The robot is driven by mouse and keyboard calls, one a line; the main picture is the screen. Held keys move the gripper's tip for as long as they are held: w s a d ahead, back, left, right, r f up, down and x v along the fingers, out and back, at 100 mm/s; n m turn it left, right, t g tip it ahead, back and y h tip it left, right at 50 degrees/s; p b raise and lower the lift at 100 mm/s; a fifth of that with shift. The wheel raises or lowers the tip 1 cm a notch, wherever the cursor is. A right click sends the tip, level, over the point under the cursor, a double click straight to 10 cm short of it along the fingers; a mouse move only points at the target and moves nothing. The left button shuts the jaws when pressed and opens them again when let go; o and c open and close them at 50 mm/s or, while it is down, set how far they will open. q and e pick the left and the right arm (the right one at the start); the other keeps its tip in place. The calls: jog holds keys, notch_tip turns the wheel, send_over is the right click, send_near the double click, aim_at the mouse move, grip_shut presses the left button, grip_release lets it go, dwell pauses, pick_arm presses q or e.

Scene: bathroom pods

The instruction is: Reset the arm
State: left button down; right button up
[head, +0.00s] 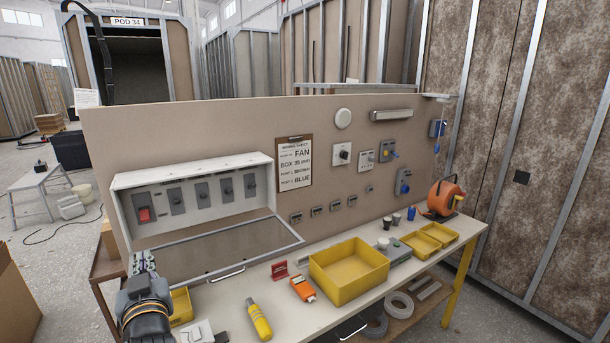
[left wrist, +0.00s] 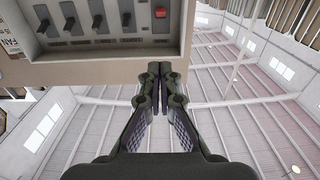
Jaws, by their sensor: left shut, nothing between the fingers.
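My left gripper (head: 143,260) is at the left end of the workbench, pointing up and away, in front of the left end of the grey switch box. In the left wrist view its fingers (left wrist: 159,92) are together with nothing between them. The switch box (head: 262,170) is mounted on the beige board with its lid hanging open. It holds a red switch (head: 144,214) at the left and several grey switches to the right. The box (left wrist: 75,50) and red switch (left wrist: 160,12) also show upside down in the left wrist view. My right gripper is not in view.
The bench (head: 215,296) carries a large yellow bin (head: 350,288), smaller yellow bins (head: 422,245), a yellow-handled tool (head: 259,320), an orange device (head: 302,288) and an orange reel (head: 443,197). A work sheet clipboard (head: 294,163) hangs on the board. The floor at left is partly clear.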

pick_arm(q)
jog(key=s+d+f+m+g+h, duration=0.1)
jog(key=s+f+m+g+h, duration=0.2)
jog(key=f, duration=1)
jog(key=s+d+f+m+g+h, duration=0.25)
jog(key=s+f+g, duration=0.25)
jog(key=s+f, duration=0.4)
jog(key=s+d+f+m+g+h, duration=0.2)
jog(key=s+d+f+g+h, duration=0.15)
jog(key=s+f, duration=0.55)
notch_tip(320, 180, down, 27)
jog(key=s+a+g+b, duration=0.2)
jog(key=s+f+g, duration=0.1)
jog(key=s+f, duration=1.7)
jog(key=s, duration=0.1)
jog(key=shift+a+f+n+b, duration=0.4)
jog(key=shift+a+n, duration=0.05)
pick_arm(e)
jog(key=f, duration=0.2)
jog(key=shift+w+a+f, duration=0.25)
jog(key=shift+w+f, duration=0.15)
